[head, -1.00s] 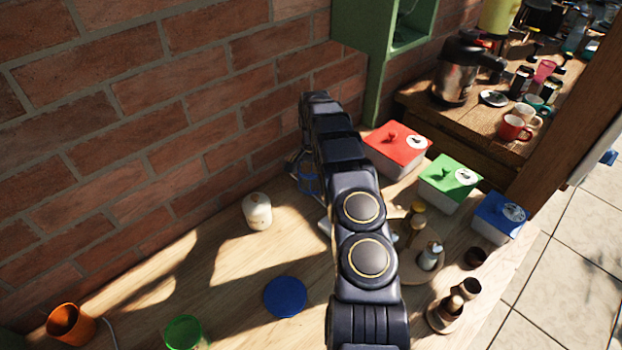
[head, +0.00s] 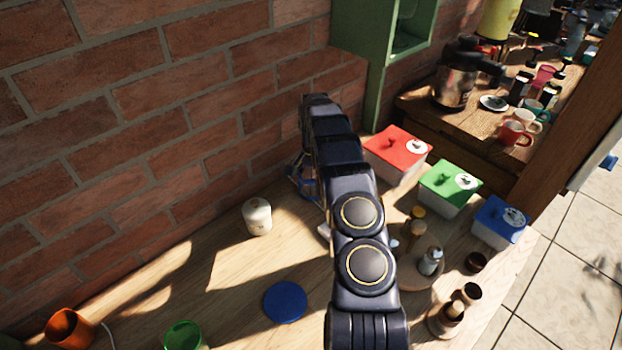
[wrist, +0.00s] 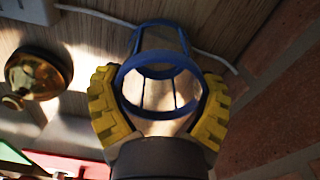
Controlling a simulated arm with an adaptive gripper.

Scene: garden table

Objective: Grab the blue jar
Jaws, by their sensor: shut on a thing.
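The blue jar (wrist: 158,73) looks like clear glass with blue rims and thin blue ribs. In the wrist view it sits between the two yellow ridged fingers of my gripper (wrist: 160,84), one finger on each side, and they are closed on it. In the head view a small part of the jar (head: 302,182) shows at the left edge of my arm, near the brick wall. My arm hides the rest of the jar and most of my gripper there.
A white lidded jar (head: 257,217) stands left of my arm. A blue disc (head: 285,302) lies nearer on the table. Red (head: 398,147), green (head: 448,186) and blue (head: 500,222) lidded boxes stand to the right. A white cable (wrist: 205,55) runs behind the jar beside the wall.

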